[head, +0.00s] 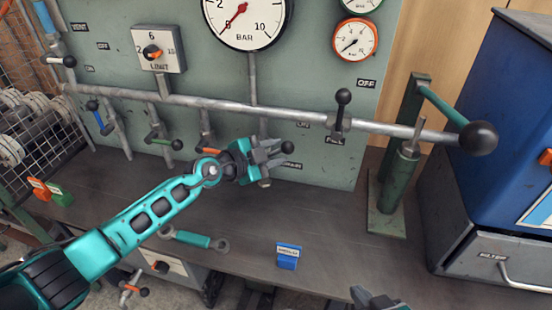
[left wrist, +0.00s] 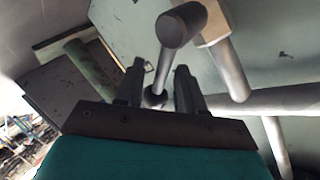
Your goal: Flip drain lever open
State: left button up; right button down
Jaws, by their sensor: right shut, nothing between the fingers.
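The drain lever has a dark ball knob (head: 288,147) beside the partly covered DRAIN label, low on the green panel. My left gripper (head: 276,154) is at this lever and hides most of its arm and valve. In the left wrist view the fingers (left wrist: 160,88) stand apart. A dark lever with a thick round end (left wrist: 181,25) reaches down into the space between them. Whether a finger touches it I cannot tell. My right gripper (head: 376,299) is shut and empty at the bottom edge of the head view, mostly cut off.
A horizontal pipe (head: 210,102) crosses the panel just above my left gripper. An upright black-knobbed lever (head: 341,112) and a green stand (head: 387,208) are to the right. A wrench (head: 192,239) and a blue tag block (head: 288,257) lie on the bench.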

pick_arm(q)
jog(key=shift+w+d, duration=0.2)
jog(key=shift+d, duration=0.05)
jog(key=shift+c, duration=0.4)
grip_shut()
